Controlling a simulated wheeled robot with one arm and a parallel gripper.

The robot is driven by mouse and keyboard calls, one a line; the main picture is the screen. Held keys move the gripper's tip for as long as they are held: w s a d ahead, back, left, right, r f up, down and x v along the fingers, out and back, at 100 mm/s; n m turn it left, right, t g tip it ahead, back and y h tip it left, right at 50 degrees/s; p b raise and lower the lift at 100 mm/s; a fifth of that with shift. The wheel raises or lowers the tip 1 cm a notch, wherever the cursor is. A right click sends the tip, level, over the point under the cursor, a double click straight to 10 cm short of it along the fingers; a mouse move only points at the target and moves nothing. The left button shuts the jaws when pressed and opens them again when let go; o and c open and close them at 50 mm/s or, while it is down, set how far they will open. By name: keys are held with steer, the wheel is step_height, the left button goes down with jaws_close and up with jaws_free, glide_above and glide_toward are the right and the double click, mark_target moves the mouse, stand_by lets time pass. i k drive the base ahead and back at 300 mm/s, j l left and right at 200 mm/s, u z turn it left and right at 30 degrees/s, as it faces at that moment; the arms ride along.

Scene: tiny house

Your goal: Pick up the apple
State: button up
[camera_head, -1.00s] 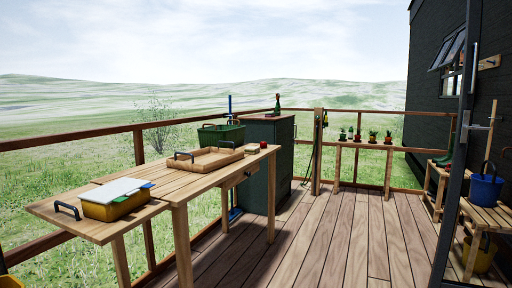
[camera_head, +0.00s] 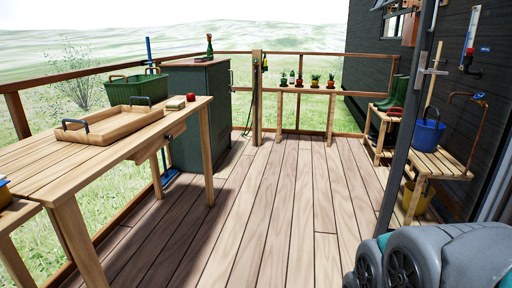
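A small red thing (camera_head: 191,97), which may be the apple, rests on the far right corner of the wooden table (camera_head: 150,140). It is too small to be sure what it is. A small pale block with a reddish top (camera_head: 175,103) sits just left of it. A shallow wooden tray (camera_head: 125,127) with dark handles lies to the left of both. My gripper is not in view.
A green crate (camera_head: 135,88) stands behind the tray, and a dark green cabinet (camera_head: 198,120) behind the table. The deck floor (camera_head: 255,200) in the middle is clear. A grey rounded object (camera_head: 440,255) with dark wheel-like discs fills the lower right.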

mark_target(190, 97)
steer(key=i+l, duration=0.1)
steer(key=i, duration=0.45)
steer(key=i+l, duration=0.1)
steer(key=i, duration=0.45)
steer(key=i+l, duration=0.1)
steer(key=i, duration=0.45)
